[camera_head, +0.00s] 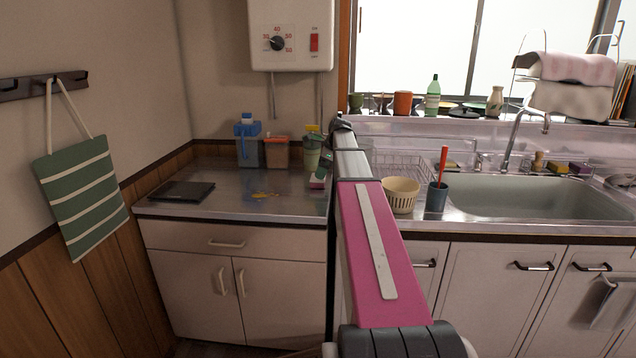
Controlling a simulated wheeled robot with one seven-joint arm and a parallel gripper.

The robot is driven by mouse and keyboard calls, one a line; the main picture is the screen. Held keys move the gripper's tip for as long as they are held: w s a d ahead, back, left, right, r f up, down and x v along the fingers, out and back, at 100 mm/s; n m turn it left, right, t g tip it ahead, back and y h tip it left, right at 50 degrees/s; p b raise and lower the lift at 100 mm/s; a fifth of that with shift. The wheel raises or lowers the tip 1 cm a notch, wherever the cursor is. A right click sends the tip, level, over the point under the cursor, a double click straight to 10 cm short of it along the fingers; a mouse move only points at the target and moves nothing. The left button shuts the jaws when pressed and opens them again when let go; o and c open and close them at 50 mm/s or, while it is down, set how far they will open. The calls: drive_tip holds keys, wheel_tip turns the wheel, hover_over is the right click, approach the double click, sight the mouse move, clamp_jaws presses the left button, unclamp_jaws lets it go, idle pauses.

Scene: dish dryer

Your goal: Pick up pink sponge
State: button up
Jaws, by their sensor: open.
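A small pink block, which looks like the pink sponge (317,184), shows at the right end of the left steel counter (225,205). It is partly hidden by my gripper and arm. My gripper (321,174) is at the far end of my pink and grey arm, right at the pink block, seen small and mostly from behind. Its jaws are open. I cannot tell whether the fingers are around the block or only above it, or whether they touch it.
Blue (248,147) and orange-brown (277,153) containers and a green bottle (312,151) stand close behind the gripper. A dark flat object (182,191) lies at left. A cream basket (401,195) and blue cup (437,197) stand right of my arm, before the sink (530,198).

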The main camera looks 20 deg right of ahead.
drive_tip(key=x, duration=0.4)
drive_tip(key=shift+f, duration=0.1)
drive_tip(key=c, duration=0.6)
drive_tip(key=shift+r, duration=0.6)
wheel_tip(320, 180, up, 2)
drive_tip(key=shift+r, duration=0.25)
drive_tip(key=shift+s+a+r, duration=1)
drive_tip(key=shift+a+r, duration=0.25)
drive_tip(key=shift+a, duration=0.45)
drive_tip(key=shift+s+a+r, duration=1)
drive_tip(key=shift+a+r, duration=0.2)
drive_tip(key=shift+a, duration=0.5)
drive_tip(key=shift+s+a+r, duration=1)
drive_tip(key=shift+a+r, duration=0.25)
drive_tip(key=shift+a, duration=0.45)
drive_tip(key=shift+o, duration=0.3)
drive_tip(key=shift+w, duration=0.1)
